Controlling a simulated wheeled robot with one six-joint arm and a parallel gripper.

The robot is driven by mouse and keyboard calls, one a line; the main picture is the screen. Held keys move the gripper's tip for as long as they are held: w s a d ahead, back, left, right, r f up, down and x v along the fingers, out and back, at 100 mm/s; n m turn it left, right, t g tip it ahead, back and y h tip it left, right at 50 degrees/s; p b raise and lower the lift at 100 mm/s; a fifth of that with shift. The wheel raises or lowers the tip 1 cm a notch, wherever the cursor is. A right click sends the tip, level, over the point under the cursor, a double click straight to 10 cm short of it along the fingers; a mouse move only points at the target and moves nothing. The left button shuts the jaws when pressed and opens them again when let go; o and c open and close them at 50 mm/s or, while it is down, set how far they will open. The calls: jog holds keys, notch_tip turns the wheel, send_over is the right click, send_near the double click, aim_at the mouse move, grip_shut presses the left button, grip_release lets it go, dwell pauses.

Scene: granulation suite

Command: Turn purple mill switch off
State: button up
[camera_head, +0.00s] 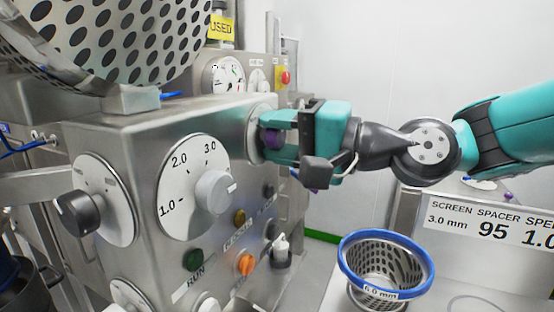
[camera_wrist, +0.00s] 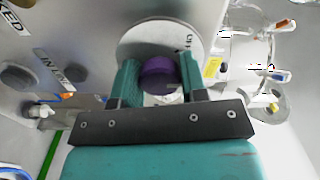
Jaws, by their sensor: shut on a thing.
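The purple mill switch (camera_head: 271,139) is a round knob on a pale dial plate at the right end of the steel machine's front. In the wrist view the purple knob (camera_wrist: 158,73) sits between my two teal fingers, in front of its round plate (camera_wrist: 150,38). My gripper (camera_head: 276,138) is shut on the knob, one finger on each side; it also shows in the wrist view (camera_wrist: 160,82). The plate's lettering is partly hidden by the fingers and too small to read surely, so I cannot tell the switch's setting.
A grey knob on a 1.0–3.0 dial (camera_head: 214,192), a black knob (camera_head: 77,213), a green button (camera_head: 193,260) and an orange knob (camera_head: 246,264) are on the machine. A blue-rimmed perforated basket (camera_head: 345,262) stands at lower right. A red button (camera_head: 286,77) is behind.

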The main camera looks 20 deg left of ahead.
jog(key=n+b, duration=0.4)
jog(key=b, duration=0.1)
jog(key=shift+f+n, duration=0.3)
jog(key=shift+f, duration=0.05)
jog(key=n+b, duration=0.3)
jog(key=b, duration=0.1)
jog(key=shift+r+n, duration=0.2)
jog(key=shift+n, duration=0.2)
jog(key=o, duration=0.9)
jog(key=shift+r, duration=0.1)
jog(key=shift+o, duration=0.2)
jog(key=s+d+b, duration=0.1)
jog(key=d+b, duration=0.2)
jog(key=d, duration=1.4)
jog(key=shift+s+d, duration=0.2)
jog(key=shift+d, duration=0.05)
